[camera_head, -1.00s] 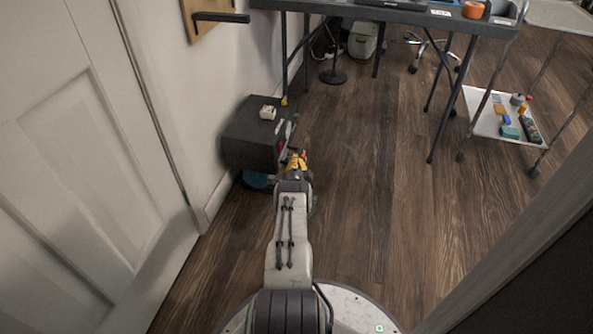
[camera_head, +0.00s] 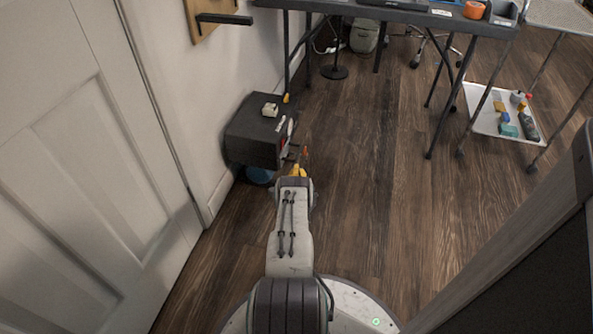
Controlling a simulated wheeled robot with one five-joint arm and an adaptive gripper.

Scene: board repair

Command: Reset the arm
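My arm reaches forward from my base at the bottom middle. My gripper (camera_head: 298,169) is at its far end, beside the right side of a dark box. Only small orange-yellow parts of it show past the end of my arm. Its fingers are mostly hidden, so I cannot tell whether it is open or shut, or whether it holds anything.
The dark box (camera_head: 254,134) stands against the left wall with a small pale block (camera_head: 270,110) on top. A white door (camera_head: 80,180) is at left. A dark table (camera_head: 400,14) is at the back. A wheeled cart (camera_head: 483,119) stands right. Middle floor is clear.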

